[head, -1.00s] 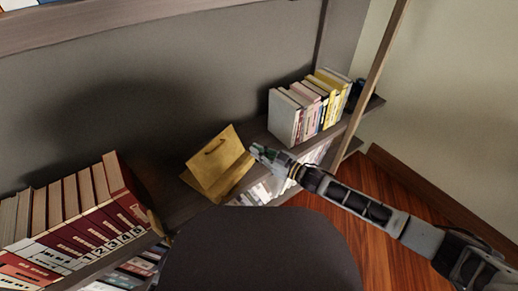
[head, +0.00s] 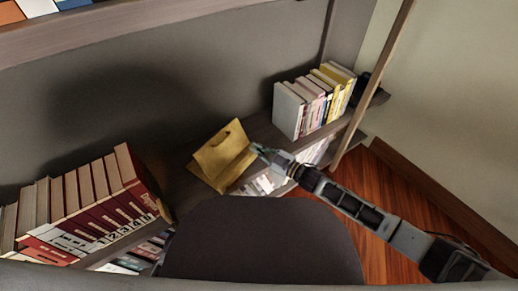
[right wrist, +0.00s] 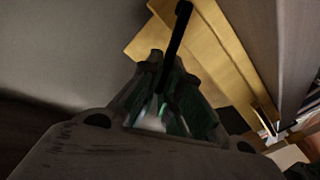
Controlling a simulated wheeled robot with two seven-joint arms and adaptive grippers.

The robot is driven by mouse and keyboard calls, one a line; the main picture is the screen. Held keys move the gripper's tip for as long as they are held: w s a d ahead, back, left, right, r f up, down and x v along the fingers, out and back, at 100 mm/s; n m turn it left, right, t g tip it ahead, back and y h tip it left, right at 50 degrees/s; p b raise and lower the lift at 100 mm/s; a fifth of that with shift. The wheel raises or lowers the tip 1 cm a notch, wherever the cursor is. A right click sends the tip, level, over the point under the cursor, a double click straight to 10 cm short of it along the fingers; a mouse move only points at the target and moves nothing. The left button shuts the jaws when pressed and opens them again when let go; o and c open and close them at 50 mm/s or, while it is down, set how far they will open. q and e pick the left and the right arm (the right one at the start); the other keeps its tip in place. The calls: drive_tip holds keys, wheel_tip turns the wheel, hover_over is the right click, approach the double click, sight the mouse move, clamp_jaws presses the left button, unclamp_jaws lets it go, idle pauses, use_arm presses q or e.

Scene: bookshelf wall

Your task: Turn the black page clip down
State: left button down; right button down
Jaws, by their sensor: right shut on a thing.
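A yellow folded stand (head: 222,158) stands on the dark shelf in the head view, with a small dark slit or bar near its top. My right gripper (head: 256,149) is at its right edge. In the right wrist view, the black page clip (right wrist: 178,32) is a thin dark bar lying across the yellow stand (right wrist: 215,50). Its lower end runs between the fingers of my right gripper (right wrist: 166,78), which are shut on it. The gripped end is partly hidden by the fingers. My left gripper is not in view.
Red-and-white numbered books (head: 100,200) stand left of the stand. Lighter books (head: 315,100) stand to its right. The dark shelf (head: 185,187) is bare close to the stand. A wooden post (head: 372,85) rises at the right, near my right arm.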

drive_tip(key=shift+f, duration=0.1)
drive_tip(key=c, duration=1.6)
unclamp_jaws()
drive_tip(key=v, duration=1.2)
